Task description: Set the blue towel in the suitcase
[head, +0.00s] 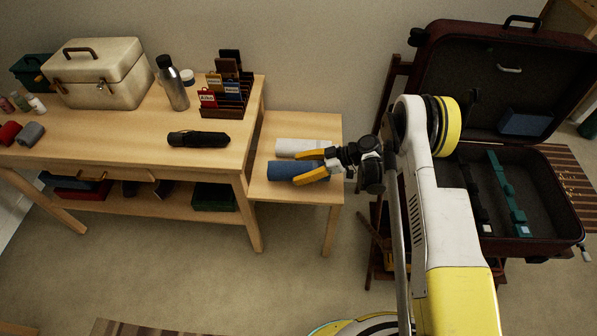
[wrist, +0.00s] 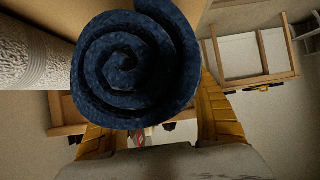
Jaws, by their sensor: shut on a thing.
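The rolled blue towel (head: 283,170) lies at the front of the small side table, in front of a rolled white towel (head: 290,146). My gripper (head: 309,167) reaches in from the right and its yellow fingers are at the towel's right end. In the wrist view the towel's spiral end (wrist: 135,65) fills the middle, with a finger on each side of it, and my gripper (wrist: 160,130) is shut on it. The open suitcase (head: 575,225) rests on a dark stand at the right, lid leaning back. It has dark and green straps (head: 508,195) inside.
The side table (head: 300,188) stands close to a larger desk (head: 110,140) with a toolbox (head: 97,72), a steel bottle (head: 173,85), a card rack (head: 225,95) and a black umbrella (head: 198,139). The white towel also shows close beside in the wrist view (wrist: 32,55). Floor is clear in front of the side table.

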